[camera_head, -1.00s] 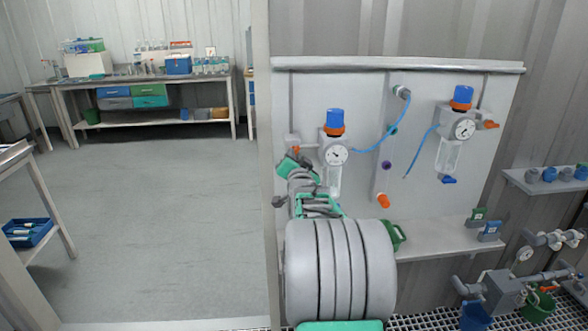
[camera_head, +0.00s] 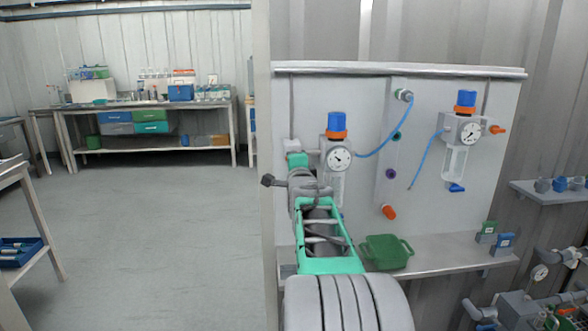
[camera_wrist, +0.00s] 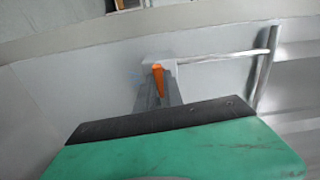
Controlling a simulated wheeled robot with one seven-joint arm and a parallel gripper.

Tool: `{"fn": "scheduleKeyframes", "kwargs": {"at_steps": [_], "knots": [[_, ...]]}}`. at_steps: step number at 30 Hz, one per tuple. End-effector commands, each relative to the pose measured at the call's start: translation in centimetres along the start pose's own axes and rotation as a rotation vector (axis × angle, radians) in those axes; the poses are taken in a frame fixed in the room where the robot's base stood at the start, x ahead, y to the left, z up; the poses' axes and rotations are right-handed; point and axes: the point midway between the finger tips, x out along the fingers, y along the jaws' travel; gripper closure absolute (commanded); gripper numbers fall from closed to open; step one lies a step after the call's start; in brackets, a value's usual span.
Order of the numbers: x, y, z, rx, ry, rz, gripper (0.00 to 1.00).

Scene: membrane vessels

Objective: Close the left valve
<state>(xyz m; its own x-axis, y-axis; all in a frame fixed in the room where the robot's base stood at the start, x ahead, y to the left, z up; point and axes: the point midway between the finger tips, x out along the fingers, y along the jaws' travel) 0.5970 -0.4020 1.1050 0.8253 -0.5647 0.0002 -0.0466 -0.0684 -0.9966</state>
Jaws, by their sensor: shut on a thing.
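The left valve is at the left end of the wall panel (camera_head: 360,215), beside the left regulator with its blue knob (camera_head: 337,124) and round gauge (camera_head: 339,159). In the wrist view its orange handle (camera_wrist: 158,72) shows between the grey fingers of my gripper (camera_wrist: 158,88), in front of a pale block with a pipe running right. My gripper (camera_head: 296,158) is shut on this handle. In the head view the gripper hides the handle, so its turn angle cannot be told. The right valve's orange handle (camera_head: 497,129) points sideways beside the right regulator (camera_head: 466,131).
A green tray (camera_head: 388,252) sits on the shelf (camera_head: 450,259) below the panel, just right of my arm. Blue hoses hang from the panel. Grey pipework (camera_head: 548,258) stands at the lower right. The floor at left is open.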

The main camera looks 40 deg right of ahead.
Motion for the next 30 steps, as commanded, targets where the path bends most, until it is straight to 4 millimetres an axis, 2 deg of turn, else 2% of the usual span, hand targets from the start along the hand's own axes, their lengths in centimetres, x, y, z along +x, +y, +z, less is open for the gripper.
{"fn": "scheduleKeyframes", "kwargs": {"at_steps": [9,22,23,30], "knots": [[0.01,-0.02,0.06,0.09,-0.001,0.0,1.0],[0.01,-0.11,0.05,0.1,-0.002,-0.001,1.0],[0.01,-0.11,0.05,0.1,-0.001,-0.001,0.87],[0.01,-0.05,0.0,0.099,0.0,0.0,0.67]]}}
